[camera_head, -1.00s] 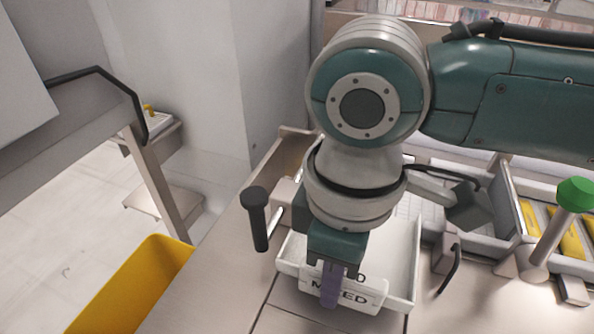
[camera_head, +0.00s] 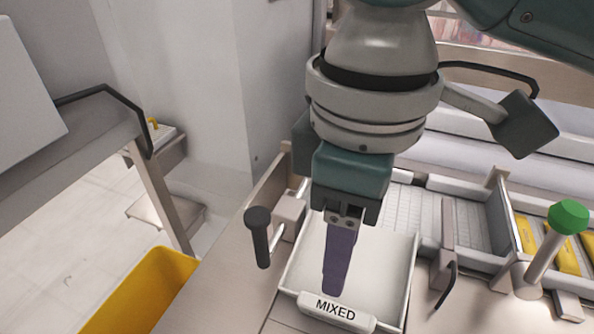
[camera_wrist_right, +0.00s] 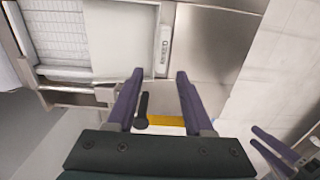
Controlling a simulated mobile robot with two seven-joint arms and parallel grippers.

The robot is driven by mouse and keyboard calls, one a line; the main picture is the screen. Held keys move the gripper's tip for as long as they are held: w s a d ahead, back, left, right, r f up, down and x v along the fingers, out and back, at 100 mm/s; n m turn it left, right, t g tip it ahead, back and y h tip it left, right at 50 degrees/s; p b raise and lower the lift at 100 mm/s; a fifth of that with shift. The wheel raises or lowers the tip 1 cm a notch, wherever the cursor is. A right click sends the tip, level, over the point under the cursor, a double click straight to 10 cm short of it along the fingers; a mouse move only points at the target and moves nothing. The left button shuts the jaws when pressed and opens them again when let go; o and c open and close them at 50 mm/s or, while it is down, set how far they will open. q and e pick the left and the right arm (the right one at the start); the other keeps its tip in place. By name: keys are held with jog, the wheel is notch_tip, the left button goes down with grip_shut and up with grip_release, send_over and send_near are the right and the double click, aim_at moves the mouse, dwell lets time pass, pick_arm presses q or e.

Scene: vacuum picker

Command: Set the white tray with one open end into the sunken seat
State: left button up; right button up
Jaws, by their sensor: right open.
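The white tray (camera_head: 384,262) lies at the front of the bench in the head view, with a label reading MIXED (camera_head: 336,311) on its near wall. It also shows in the right wrist view (camera_wrist_right: 118,35). My right gripper (camera_head: 335,292) is above the tray near its label wall, fingers pointing down. In the right wrist view its purple fingers (camera_wrist_right: 156,75) are wide apart with nothing between them. The sunken seat is not clearly distinguishable around the tray, and I cannot tell how fully the tray sits. Purple fingers, likely my left gripper (camera_wrist_right: 256,136), show at lower right there.
A post with a black knob (camera_head: 258,235) stands left of the tray. A bracket with a black handle (camera_head: 446,270) stands at its right. A green-knobbed lever (camera_head: 568,217) and yellow items (camera_head: 562,252) are farther right. A yellow bin (camera_head: 140,290) is lower left.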

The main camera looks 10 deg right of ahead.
jog(key=s+a+m+t+y, duration=0.2)
jog(key=s+a+m+y, duration=0.1)
jog(key=s+a+y, duration=0.15)
jog(key=s+d+f+m+h, duration=0.2)
jog(key=s+d+m, duration=0.1)
jog(key=d, duration=0.4)
jog(key=s+d+f+m+t+h, duration=0.1)
jog(key=s+d+m+h, duration=0.1)
jog(key=d, duration=0.5)
jog(key=s+m, duration=0.1)
jog(key=s, duration=0.1)
jog(key=shift+s+f+t, duration=0.3)
jog(key=shift+s+f, duration=0.05)
jog(key=shift+r+p, duration=0.1)
jog(key=shift+p, duration=0.2)
notch_tip(320, 180, up, 44)
jog(key=p, duration=4.4)
jog(key=shift+a, duration=0.1)
